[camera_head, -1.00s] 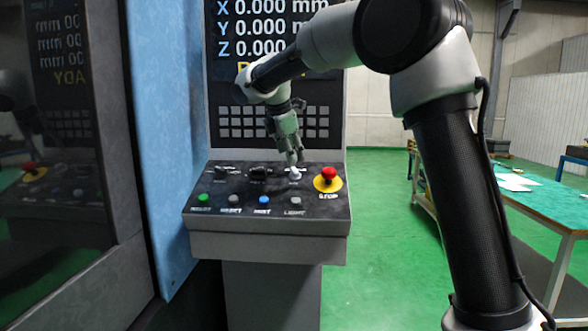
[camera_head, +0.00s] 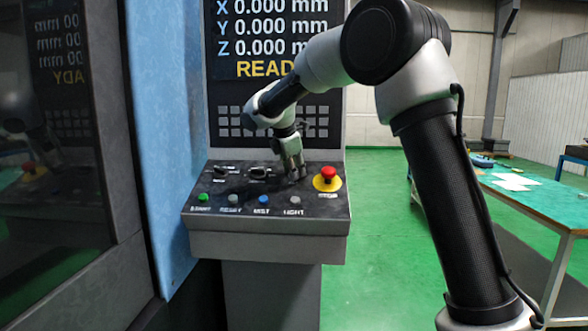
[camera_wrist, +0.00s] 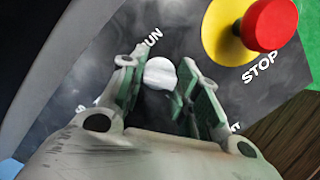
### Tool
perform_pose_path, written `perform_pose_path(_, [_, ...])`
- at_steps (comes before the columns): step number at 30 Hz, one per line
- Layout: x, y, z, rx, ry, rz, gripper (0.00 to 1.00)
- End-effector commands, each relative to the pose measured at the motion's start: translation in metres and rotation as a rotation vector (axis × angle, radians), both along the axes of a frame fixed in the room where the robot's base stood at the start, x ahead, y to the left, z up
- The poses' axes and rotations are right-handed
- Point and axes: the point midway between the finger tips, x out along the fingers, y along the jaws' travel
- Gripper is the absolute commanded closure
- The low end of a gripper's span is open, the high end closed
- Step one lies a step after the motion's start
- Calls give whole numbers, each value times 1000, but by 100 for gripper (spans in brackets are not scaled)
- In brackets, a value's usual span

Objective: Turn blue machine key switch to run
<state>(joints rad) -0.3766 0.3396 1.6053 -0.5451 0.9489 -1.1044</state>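The key switch (camera_wrist: 160,73) shows in the wrist view as a pale round knob on the dark panel, with the letters "UN" of a label above it. My gripper (camera_wrist: 163,88) has one green-padded finger on each side of the knob, with small gaps that make it look open; contact is hard to tell. In the head view my gripper (camera_head: 294,177) points down onto the right part of the control panel (camera_head: 265,216) of the blue machine (camera_head: 160,130) and hides the switch. Which way the key points cannot be told.
A red emergency stop button (camera_head: 328,174) on a yellow disc stands close to the right of my gripper. Black switches (camera_head: 260,172) and a row of small buttons (camera_head: 264,199) lie to the left and front. The screen (camera_head: 270,40) reads READY.

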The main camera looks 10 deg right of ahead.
Motion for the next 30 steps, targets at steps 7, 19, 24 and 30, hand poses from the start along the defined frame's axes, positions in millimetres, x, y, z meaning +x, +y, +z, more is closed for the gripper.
perform_pose_path(7, [0,0,0,2,-1,-5,92])
perform_pose_path(19, [0,0,0,71,-23,-160,92])
perform_pose_path(24, [0,0,1,131,-43,-296,92])
perform_pose_path(30, [1,0,0,208,-68,-468,92])
